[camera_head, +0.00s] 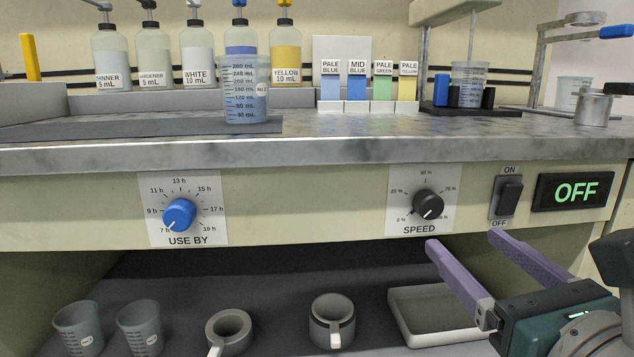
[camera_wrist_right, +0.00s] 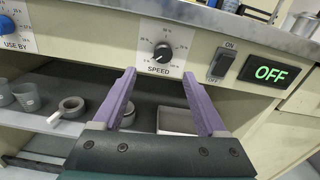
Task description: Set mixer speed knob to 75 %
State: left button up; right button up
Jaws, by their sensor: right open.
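The black speed knob (camera_head: 428,204) sits on a white dial plate (camera_head: 397,178) labelled SPEED on the bench's front panel. Its white pointer line aims down and to the left, towards the low end of the scale. The 75 % mark is at the plate's upper right. My right gripper (camera_head: 464,238) is open and empty, its purple fingers below and in front of the knob. In the right wrist view the knob (camera_wrist_right: 163,52) shows just beyond and above the gap between the fingertips (camera_wrist_right: 159,73). My left gripper is not in view.
Right of the speed dial are a black ON/OFF switch (camera_head: 507,196) and a display (camera_head: 572,192) reading OFF. A blue USE BY knob (camera_head: 179,215) is to the left. Mugs and a white tray (camera_head: 400,305) stand on the shelf below. The bench edge (camera_head: 300,152) overhangs the panel.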

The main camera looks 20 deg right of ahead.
aim_at(433, 209)
jog(key=x, duration=1)
jog(key=shift+s+d, duration=0.15)
jog(key=shift+d, duration=0.15)
grip_shut()
